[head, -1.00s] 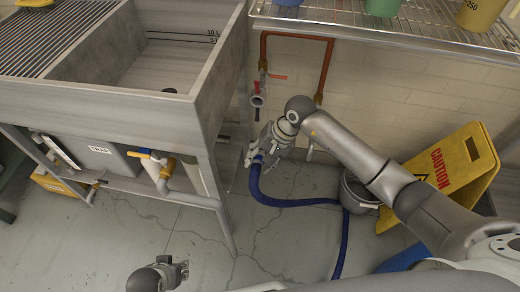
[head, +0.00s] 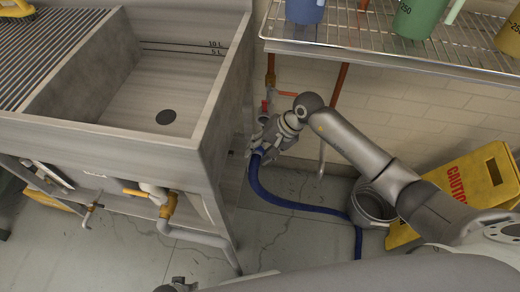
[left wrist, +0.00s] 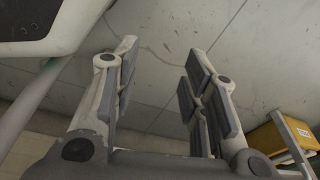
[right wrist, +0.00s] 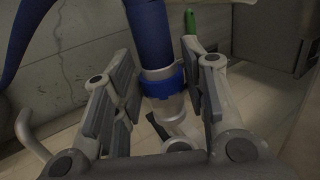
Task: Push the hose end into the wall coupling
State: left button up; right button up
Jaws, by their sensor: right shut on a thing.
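The blue hose (head: 300,205) rises from the floor to my right gripper (head: 258,150). In the right wrist view, my right gripper (right wrist: 155,75) is shut around the hose end (right wrist: 163,98), which has a bright blue collar and a pale tip. The wall coupling, at the red-handled valve (head: 266,106) beside the sink, is mostly hidden behind the gripper. I cannot tell whether the hose tip touches it. My left gripper (head: 178,286) barely shows at the bottom edge. In the left wrist view, my left gripper (left wrist: 158,85) is open and empty.
The grey sink (head: 215,95) stands close left of the right gripper. A wire shelf (head: 400,50) with coloured buckets overhangs at the upper right. A metal pot (head: 372,205) and a yellow caution sign (head: 470,185) stand on the floor at right.

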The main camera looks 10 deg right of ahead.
pick_arm(q)
jog(key=shift+w+r, duration=0.1)
jog(key=shift+w, duration=0.05)
pick_arm(e)
jog(key=shift+b, duration=0.4)
jog(key=shift+w+d+b, duration=0.1)
jog(key=shift+w+b, duration=0.3)
jog(key=shift+w+d+f+b, duration=0.1)
jog(key=shift+w+d+b, duration=0.15)
jog(key=shift+w+b, duration=0.25)
jog(key=shift+w+d+b, duration=0.25)
jog(key=shift+w+b, duration=0.35)
jog(key=shift+w, duration=0.05)
jog(key=shift+w+d+b, duration=0.35)
jog(key=shift+w+b, duration=0.45)
pick_arm(q)
jog(key=w+r, duration=0.2)
jog(key=r, duration=0.7)
jog(key=w+r+t, duration=0.1)
jog(key=w+r, duration=0.2)
jog(key=r, duration=0.7)
jog(key=shift+d+r+b, duration=0.2)
jog(key=shift+b, duration=0.1)
pick_arm(e)
jog(key=shift+w+d, duration=0.15)
jog(key=shift+w, duration=0.2)
